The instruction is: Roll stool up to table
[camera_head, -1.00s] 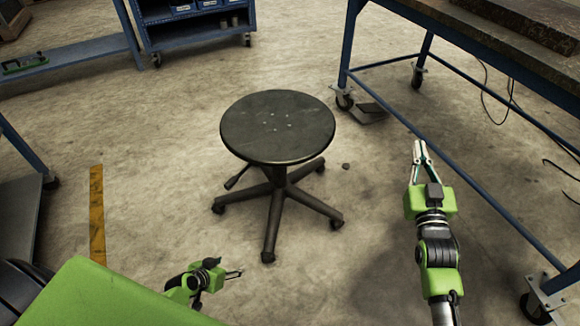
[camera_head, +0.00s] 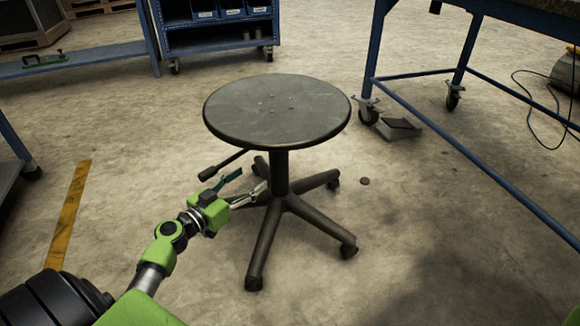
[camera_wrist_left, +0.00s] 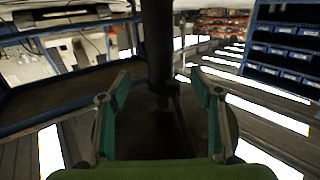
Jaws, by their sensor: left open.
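The stool (camera_head: 275,112) stands upright on the floor in the middle of the head view, with a round dark seat, a black column and a five-legged wheeled base. My left gripper (camera_head: 252,180) is open below the seat, to the left of the column, with its fingers pointing towards it. In the left wrist view, the column (camera_wrist_left: 158,45) shows upright between the two open fingers (camera_wrist_left: 161,85); I cannot tell whether they touch it. The table (camera_head: 535,14), with a blue frame, stands at the right of the head view. My right gripper is not in view.
The table's wheeled legs and low blue rail (camera_head: 480,172) are right of the stool. A flat dark plate (camera_head: 402,125) lies by one table wheel. A blue shelf cart (camera_head: 215,38) stands behind. Concrete floor is open between stool and table.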

